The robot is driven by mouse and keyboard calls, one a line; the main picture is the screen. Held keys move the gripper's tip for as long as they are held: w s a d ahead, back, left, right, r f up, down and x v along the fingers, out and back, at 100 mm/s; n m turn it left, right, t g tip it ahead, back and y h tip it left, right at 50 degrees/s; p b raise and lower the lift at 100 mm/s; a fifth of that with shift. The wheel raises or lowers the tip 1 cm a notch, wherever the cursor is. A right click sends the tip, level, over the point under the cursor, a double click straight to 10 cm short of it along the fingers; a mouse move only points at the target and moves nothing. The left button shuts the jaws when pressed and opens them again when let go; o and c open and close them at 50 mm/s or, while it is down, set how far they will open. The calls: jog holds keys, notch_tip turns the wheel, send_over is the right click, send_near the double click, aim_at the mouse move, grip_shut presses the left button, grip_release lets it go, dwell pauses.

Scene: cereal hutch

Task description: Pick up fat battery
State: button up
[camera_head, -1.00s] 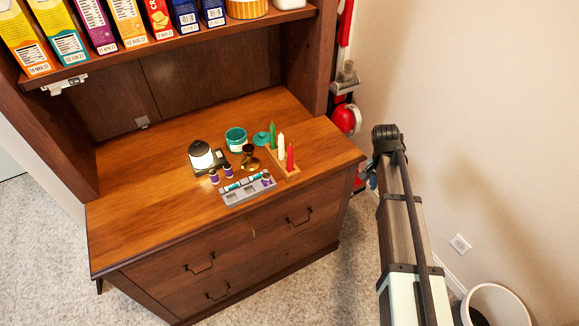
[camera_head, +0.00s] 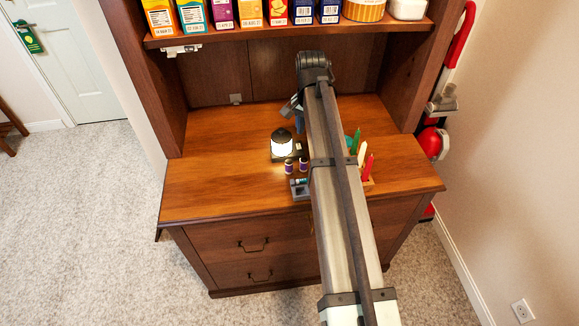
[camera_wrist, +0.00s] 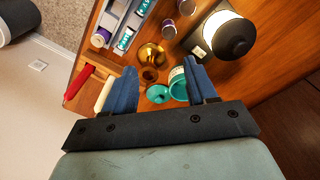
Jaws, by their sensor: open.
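Two fat batteries, purple with pale bands, stand upright beside the lantern in the head view, one on the left (camera_head: 289,165) and one on the right (camera_head: 303,163). They also show at the top of the wrist view, one nearer (camera_wrist: 169,29) and one at the edge (camera_wrist: 187,6). Another purple-ended battery (camera_wrist: 101,39) lies in the grey tray (camera_head: 299,195) beside slim teal batteries (camera_wrist: 125,38). My gripper (camera_wrist: 160,73) is open and empty, its blue fingers above the brass holder and teal jar, apart from the batteries. My arm hides much of the tray in the head view.
A lit lantern (camera_head: 282,146) stands left of my arm. The brass candle holder (camera_wrist: 150,58), teal jar (camera_wrist: 178,84) and its lid (camera_wrist: 158,94) lie below my gripper. The shelf (camera_head: 285,33) overhangs; the counter's left side is clear.

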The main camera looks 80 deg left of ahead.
jog(key=n, duration=0.1)
send_over(289, 161)
jog(key=f, duration=0.1)
jog(key=shift+g, duration=0.3)
notch_tip(289, 161, down, 13)
jog(key=shift+f, duration=0.1)
grip_shut()
dwell(0.6)
